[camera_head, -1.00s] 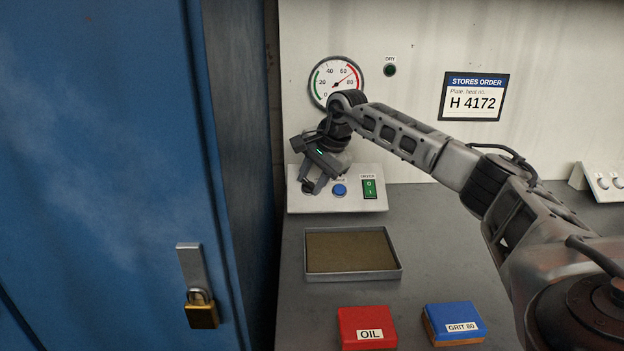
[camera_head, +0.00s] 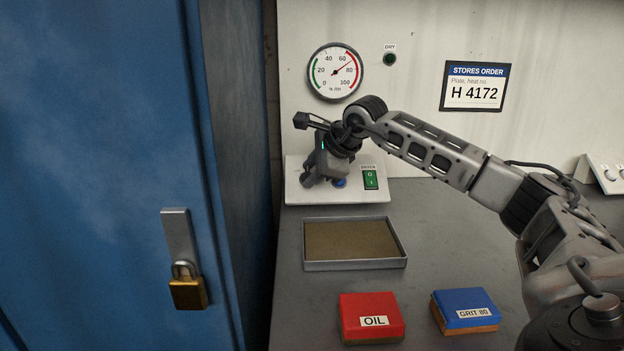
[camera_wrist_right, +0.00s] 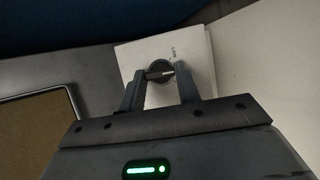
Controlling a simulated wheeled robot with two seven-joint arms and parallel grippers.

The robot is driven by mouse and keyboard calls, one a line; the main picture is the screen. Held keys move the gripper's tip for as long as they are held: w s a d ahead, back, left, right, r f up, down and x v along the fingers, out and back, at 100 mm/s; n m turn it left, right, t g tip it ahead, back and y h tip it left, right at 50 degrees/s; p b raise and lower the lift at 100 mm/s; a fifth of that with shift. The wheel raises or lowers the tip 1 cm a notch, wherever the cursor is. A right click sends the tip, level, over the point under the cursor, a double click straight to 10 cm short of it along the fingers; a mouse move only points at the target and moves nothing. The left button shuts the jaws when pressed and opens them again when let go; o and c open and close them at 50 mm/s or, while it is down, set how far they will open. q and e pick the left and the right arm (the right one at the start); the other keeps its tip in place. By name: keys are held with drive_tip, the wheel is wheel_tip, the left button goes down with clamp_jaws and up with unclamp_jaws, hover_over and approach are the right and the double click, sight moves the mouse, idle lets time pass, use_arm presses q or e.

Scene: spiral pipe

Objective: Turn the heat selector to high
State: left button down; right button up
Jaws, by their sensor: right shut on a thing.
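The heat selector is a dark round knob (camera_wrist_right: 157,68) on the white sloped control panel (camera_head: 300,196). In the right wrist view it sits between the fingertips of my right gripper (camera_wrist_right: 160,76), which is shut on its raised grip bar. A pale pointer mark shows on the bar. In the head view my right gripper (camera_head: 308,181) reaches down to the left part of the panel and hides the knob. My left gripper is not in view.
A blue button (camera_head: 340,183) and a green switch (camera_head: 370,179) sit right of the gripper on the panel. A gauge (camera_head: 335,72) hangs above. A tray (camera_head: 355,265), a red OIL block (camera_head: 371,318) and a blue GRIT 80 block (camera_head: 465,311) lie nearer. A blue cabinet (camera_head: 90,150) stands left.

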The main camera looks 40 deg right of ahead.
drive_tip(key=shift+f+m+h+b, duration=0.1)
drive_tip(key=shift+m+h+b, duration=0.2)
drive_tip(key=shift+m+b, duration=0.25)
drive_tip(key=shift+m+t, duration=0.25)
drive_tip(key=shift+t, duration=0.05)
drive_tip(key=o, duration=1)
drive_tip(key=v, duration=1.6)
